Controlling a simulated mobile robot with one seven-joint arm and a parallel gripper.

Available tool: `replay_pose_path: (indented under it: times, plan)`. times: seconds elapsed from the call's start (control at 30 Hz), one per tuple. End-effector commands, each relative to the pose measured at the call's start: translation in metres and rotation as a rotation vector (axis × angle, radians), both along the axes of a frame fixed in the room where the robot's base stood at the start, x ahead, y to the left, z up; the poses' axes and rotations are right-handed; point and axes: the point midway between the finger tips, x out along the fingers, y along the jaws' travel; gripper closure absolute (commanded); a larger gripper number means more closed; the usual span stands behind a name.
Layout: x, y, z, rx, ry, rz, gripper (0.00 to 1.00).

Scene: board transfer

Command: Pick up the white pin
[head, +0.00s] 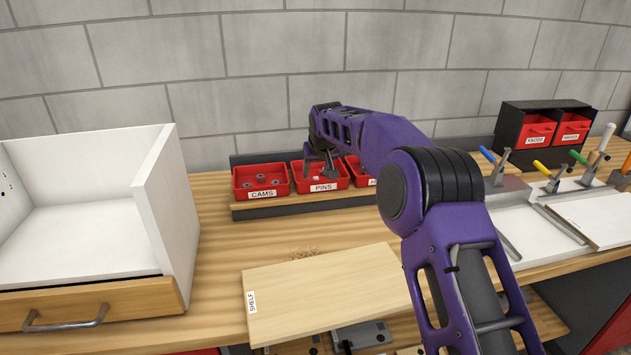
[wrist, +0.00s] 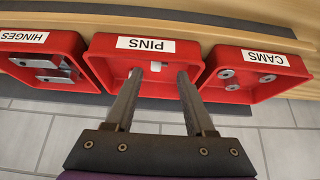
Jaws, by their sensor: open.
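The white pin (wrist: 155,66) lies in the red PINS bin (wrist: 105,62), in the wrist view just beyond and between my fingertips. A small pale bit beside the left finger may be another pin; the finger partly hides it. My gripper (wrist: 161,72) is open, its two fingers reaching over the bin with a gap between them and nothing held. In the head view my gripper (head: 323,168) points down over the PINS bin (head: 336,183), and a small white piece (head: 316,178) shows inside. Exact fingertip height above the bin floor is unclear.
The CAMS bin (head: 258,179) and HINGES bin (wrist: 40,83) flank the PINS bin closely. A SHELF board (head: 320,290) lies in front on the bench. A white cabinet (head: 165,210) stands left; clamps and a black organiser (head: 545,118) are right.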

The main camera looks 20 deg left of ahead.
Motion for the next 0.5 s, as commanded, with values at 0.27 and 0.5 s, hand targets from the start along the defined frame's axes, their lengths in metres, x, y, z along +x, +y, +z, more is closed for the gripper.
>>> replay_pose_path:
  times: [0.27,0.5]
  plan:
    - [0.021,0.006,-0.026,-0.001,0.003,-0.002,0.46]
    - [0.026,0.009,-0.036,-0.001,0.002,-0.001,0.46]
